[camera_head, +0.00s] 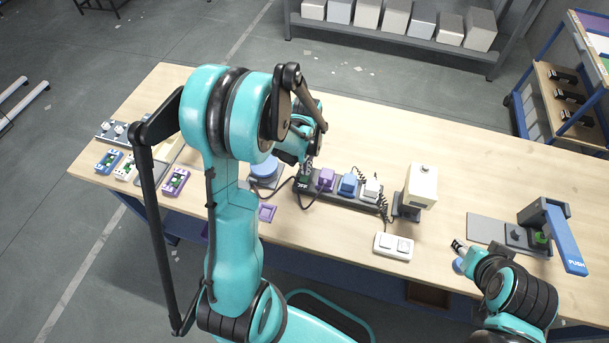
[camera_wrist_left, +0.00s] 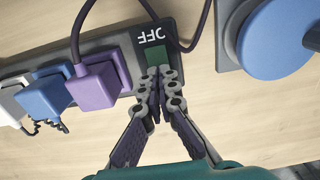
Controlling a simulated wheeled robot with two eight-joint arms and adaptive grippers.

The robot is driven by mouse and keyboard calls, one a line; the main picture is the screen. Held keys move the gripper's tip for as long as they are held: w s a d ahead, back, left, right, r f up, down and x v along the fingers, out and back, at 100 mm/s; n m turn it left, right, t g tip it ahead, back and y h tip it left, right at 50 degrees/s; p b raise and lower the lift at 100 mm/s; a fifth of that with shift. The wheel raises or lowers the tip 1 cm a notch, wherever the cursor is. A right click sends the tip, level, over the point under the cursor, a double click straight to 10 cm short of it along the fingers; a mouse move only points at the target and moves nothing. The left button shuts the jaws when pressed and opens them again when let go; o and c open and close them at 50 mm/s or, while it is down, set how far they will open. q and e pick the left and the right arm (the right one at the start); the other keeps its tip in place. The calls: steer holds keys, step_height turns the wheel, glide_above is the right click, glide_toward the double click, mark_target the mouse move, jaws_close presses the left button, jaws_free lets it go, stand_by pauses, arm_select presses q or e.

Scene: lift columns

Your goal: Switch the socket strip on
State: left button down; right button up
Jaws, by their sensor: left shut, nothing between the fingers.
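The dark socket strip (camera_head: 345,202) lies on the wooden table, with a purple plug (camera_head: 326,179), a blue plug (camera_head: 348,185) and a white plug (camera_head: 372,189) in it. In the left wrist view its green switch (camera_wrist_left: 156,57) is at the strip's end, beside a white "OFF" label (camera_wrist_left: 153,35). My left gripper (camera_wrist_left: 159,80) is shut and empty, its fingertips at the switch's near edge and hiding part of it. I cannot tell whether they touch. In the head view the left gripper (camera_head: 307,166) is over that end. My right gripper (camera_head: 459,247) is low at the right, its fingers too small to read.
A blue round object (camera_head: 264,169) stands left of the strip, with dark cables close by. A white double wall switch (camera_head: 393,246) and a cream box-shaped device (camera_head: 422,186) are to the right. A blue push lever (camera_head: 566,240) stands at far right.

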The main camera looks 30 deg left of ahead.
arm_select(q)
steer(key=shift+f, duration=0.2)
steer(key=shift+r, duration=0.2)
steer(key=shift+r+p, duration=2.3)
steer(key=shift+r, duration=1.1)
steer(key=shift+d+r+b, duration=0.1)
steer(key=shift+d+b, duration=0.05)
steer(key=shift+b, duration=0.15)
steer(key=s+d+r+m+t+b, duration=0.2)
steer(key=s+d+r+t+b, duration=0.2)
steer(key=s+d+t+b, duration=0.3)
steer(key=s+d+b, duration=0.3)
steer(key=s, duration=0.1)
steer(key=shift+d+m+b, duration=0.15)
steer(key=shift+m+b, duration=0.15)
steer(key=shift+b, duration=0.1)
